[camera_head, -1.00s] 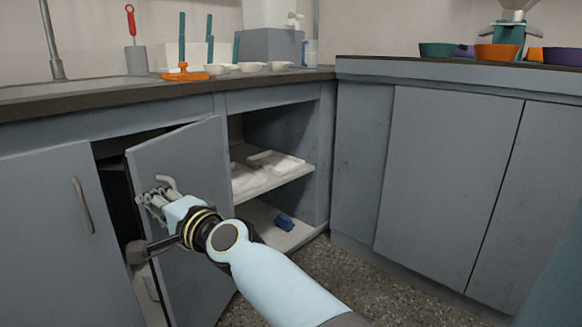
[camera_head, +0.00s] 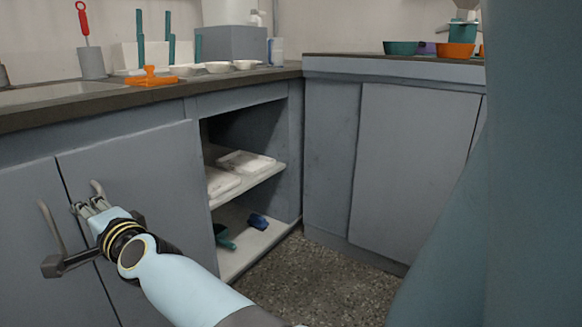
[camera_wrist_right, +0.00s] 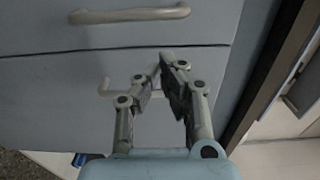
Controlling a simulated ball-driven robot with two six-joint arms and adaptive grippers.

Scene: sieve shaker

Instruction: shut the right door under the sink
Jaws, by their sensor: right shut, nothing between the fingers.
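The right door under the sink (camera_head: 150,165) is grey and appears flush with the cabinet front, with a thin dark seam between it and the left door (camera_head: 22,235). In the right wrist view, the right door (camera_wrist_right: 60,95) fills the middle below the seam. Its curved handle (camera_head: 97,188) also shows in the wrist view (camera_wrist_right: 104,88), beside one finger. My right gripper (camera_head: 88,208) is at the door near its handle, shut and empty. Whether the fingertips touch the door is unclear. In the wrist view its fingertips (camera_wrist_right: 162,66) lie near the seam. My left gripper is not in view.
An open shelf compartment (camera_head: 252,166) with white packs stands right of the door; a blue item (camera_head: 257,221) lies on its floor. The left door's handle (camera_head: 52,228) is close to my right wrist. Speckled floor (camera_head: 315,275) is free at the lower middle.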

